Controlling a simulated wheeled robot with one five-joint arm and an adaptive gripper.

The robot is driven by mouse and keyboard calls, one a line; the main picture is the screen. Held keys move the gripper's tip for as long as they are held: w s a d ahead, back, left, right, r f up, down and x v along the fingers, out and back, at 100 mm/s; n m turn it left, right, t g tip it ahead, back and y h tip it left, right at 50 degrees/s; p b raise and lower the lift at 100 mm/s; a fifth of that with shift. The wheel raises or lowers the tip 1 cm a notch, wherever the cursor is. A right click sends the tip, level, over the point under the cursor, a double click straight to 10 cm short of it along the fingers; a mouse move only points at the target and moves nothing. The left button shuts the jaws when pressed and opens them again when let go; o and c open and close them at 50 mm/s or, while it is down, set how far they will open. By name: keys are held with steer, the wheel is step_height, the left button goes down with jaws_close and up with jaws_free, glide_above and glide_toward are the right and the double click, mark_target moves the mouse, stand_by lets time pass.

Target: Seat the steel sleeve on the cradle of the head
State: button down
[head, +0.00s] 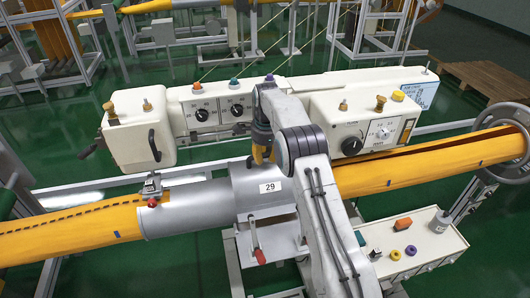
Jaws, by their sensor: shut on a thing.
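The steel sleeve (190,208) is a grey cylinder around the long orange felt tube (70,228). Its right part is lighter and bears a label "29". My gripper (262,156), with yellow fingertips, points down at the upper edge of this labelled part and is shut on it; my arm hides the exact contact. Below the labelled part is a white support (284,240) with a red-handled lever (257,248), probably the cradle. My arm covers its right side. I cannot tell whether the sleeve rests on it or is slightly above.
A cream machine body (200,100) with knobs and dials stands behind the tube. A small metal clamp (152,188) sits on the tube at left. A handwheel ring (506,140) surrounds its right end. A white tray (440,238) with small coloured parts is at lower right.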

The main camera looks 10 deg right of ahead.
mark_target(265, 165)
steer(key=shift+f+b, duration=1.75)
steer(key=shift+f, duration=1.05)
steer(key=c, duration=1.1)
jaws_free()
steer(key=shift+o, duration=0.3)
steer(key=shift+s+f, duration=0.1)
steer(key=shift+f, duration=0.1)
step_height(265, 165, up, 12)
steer(key=shift+s, duration=0.35)
steer(key=shift+r, duration=0.2)
